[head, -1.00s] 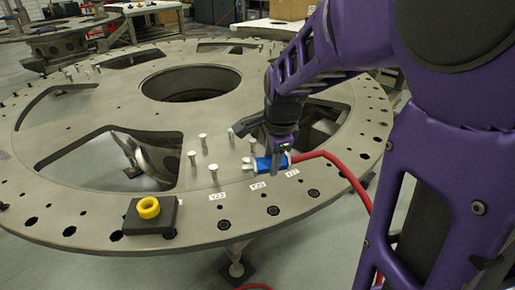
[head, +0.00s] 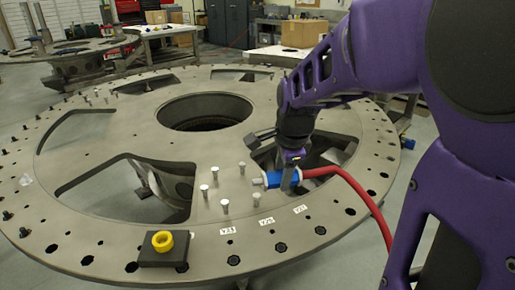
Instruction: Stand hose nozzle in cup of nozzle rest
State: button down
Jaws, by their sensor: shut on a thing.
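The hose nozzle (head: 281,179) is a blue body with a pale metal tip pointing left, lying roughly level. A red hose (head: 340,172) runs from its right end. My gripper (head: 290,180) points down and is shut on the blue body, over the plate near the front right opening. How far the nozzle is above the plate is hard to tell. The nozzle rest is a dark square block (head: 164,250) with a yellow ring-shaped cup (head: 162,241), on the plate's front rim, left of and nearer than my gripper. The cup looks empty.
The large round grey turret plate (head: 110,160) has wide openings and rim holes. Several upright metal pins (head: 225,205) stand between the nozzle and the rest. White labels (head: 267,221) lie on the plate in front. Another plate and tables stand behind.

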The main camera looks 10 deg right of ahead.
aim_at(281, 171)
notch_tip(281, 171, up, 4)
jog(key=shift+f+p, duration=0.2)
jog(key=shift+p, duration=0.4)
jog(key=shift+r, duration=1.1)
jog(key=shift+f, duration=0.1)
